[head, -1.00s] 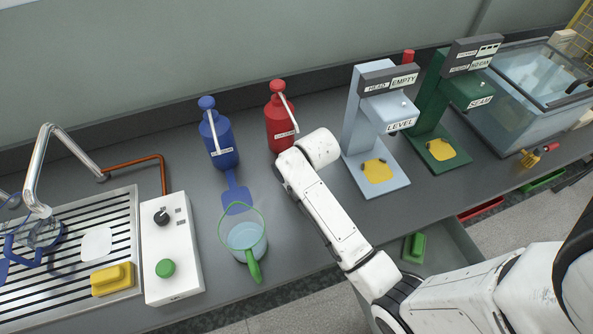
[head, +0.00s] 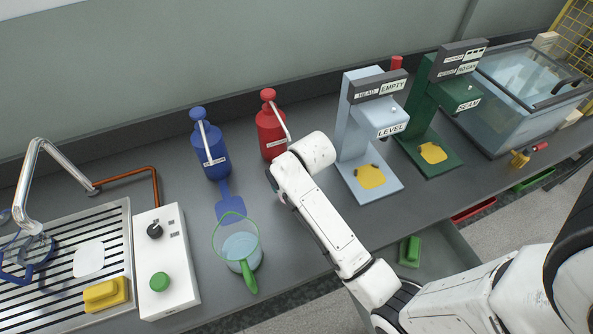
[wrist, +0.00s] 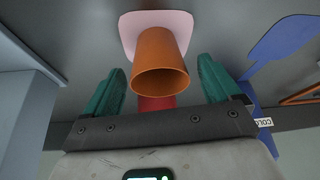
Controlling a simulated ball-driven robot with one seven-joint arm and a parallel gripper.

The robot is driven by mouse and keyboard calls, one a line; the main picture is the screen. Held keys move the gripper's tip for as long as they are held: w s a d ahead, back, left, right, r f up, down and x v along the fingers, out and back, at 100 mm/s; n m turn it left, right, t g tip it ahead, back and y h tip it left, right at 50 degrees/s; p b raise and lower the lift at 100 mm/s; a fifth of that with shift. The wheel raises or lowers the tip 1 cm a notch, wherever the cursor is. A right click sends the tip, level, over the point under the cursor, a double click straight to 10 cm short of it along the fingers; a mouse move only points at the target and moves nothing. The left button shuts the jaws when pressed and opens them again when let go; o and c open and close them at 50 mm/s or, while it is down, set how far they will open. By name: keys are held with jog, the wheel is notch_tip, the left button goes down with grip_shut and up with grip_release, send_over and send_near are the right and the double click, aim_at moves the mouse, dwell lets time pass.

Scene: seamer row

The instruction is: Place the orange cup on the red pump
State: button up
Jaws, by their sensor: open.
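The orange cup (wrist: 160,62) shows in the wrist view, its open mouth facing the camera. It appears to stand on the pale pink pad (wrist: 184,24) of the red pump. My gripper (wrist: 159,77) is open, with one green finger on each side of the cup and visible gaps between. Part of the red pump body (wrist: 155,102) shows behind the cup's mouth. In the head view the red pump (head: 270,130) stands at the back of the counter. My arm hides the cup, the pad and my fingers there.
The blue pump (head: 210,150) stands left of the red one, with a green-handled jug (head: 240,245) in front. A pale blue machine (head: 352,125) and a green machine (head: 425,110) stand to the right. A white control box (head: 168,275) sits beside the draining rack.

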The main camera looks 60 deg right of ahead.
jog(key=v, duration=1)
jog(key=s+a+f, duration=0.2)
jog(key=s, duration=0.1)
jog(key=s+a+f+n+g, duration=0.1)
jog(key=s+a+f, duration=0.1)
jog(key=a, duration=0.1)
jog(key=s+a+f+n+y, duration=0.1)
jog(key=s+a+f, duration=0.1)
jog(key=s, duration=0.1)
jog(key=shift+s+a+f+g, duration=0.1)
jog(key=shift+s+a+g, duration=0.3)
jog(key=s+a, duration=0.1)
jog(key=s, duration=0.1)
jog(key=s+a+f+n+g, duration=0.1)
jog(key=s, duration=0.1)
jog(key=s+a+f+n, duration=0.1)
jog(key=s, duration=0.2)
jog(key=shift+s+a+f+g+y, duration=0.1)
jog(key=shift+s+a+g+y, duration=0.05)
jog(key=shift+a+g+y, duration=0.15)
jog(key=shift+c, duration=0.4)
